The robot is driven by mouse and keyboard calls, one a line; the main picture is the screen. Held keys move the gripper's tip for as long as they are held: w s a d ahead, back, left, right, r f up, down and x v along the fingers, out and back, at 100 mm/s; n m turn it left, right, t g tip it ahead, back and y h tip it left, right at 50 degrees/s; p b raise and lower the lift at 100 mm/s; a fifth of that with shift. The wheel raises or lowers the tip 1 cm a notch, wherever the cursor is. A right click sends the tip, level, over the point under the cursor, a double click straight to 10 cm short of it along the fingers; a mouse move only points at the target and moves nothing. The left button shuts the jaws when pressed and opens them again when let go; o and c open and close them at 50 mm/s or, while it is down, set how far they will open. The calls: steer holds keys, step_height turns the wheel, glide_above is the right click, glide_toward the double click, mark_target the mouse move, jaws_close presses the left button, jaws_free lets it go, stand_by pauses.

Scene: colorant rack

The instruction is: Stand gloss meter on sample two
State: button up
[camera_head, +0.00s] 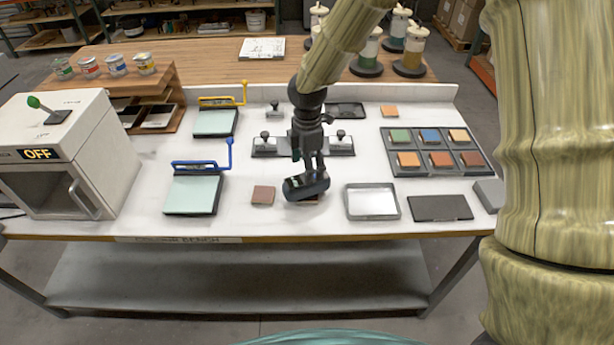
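The gloss meter (306,185) is a dark, rounded block with a small display on its face, near the front middle of the bench. My gripper (311,165) points down and its fingers meet the top of the meter; it looks shut on it. The meter looks slightly tilted. Part of a brown sample tile (313,200) shows just beneath it, mostly hidden. Whether the meter touches that tile cannot be told. Another brown tile (263,195) lies bare just to the left. No sample numbers are readable.
A metal-rimmed tray (372,215) and a dark pad (440,208) lie to the right. A rack of coloured tiles (432,174) stands behind them. A clamp fixture (268,146) is behind my gripper. Blue-handled (193,208) and yellow-handled boards and a white oven (35,180) are left.

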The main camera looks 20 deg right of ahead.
steer(key=shift+r+b, duration=0.5)
steer(key=shift+r, duration=2)
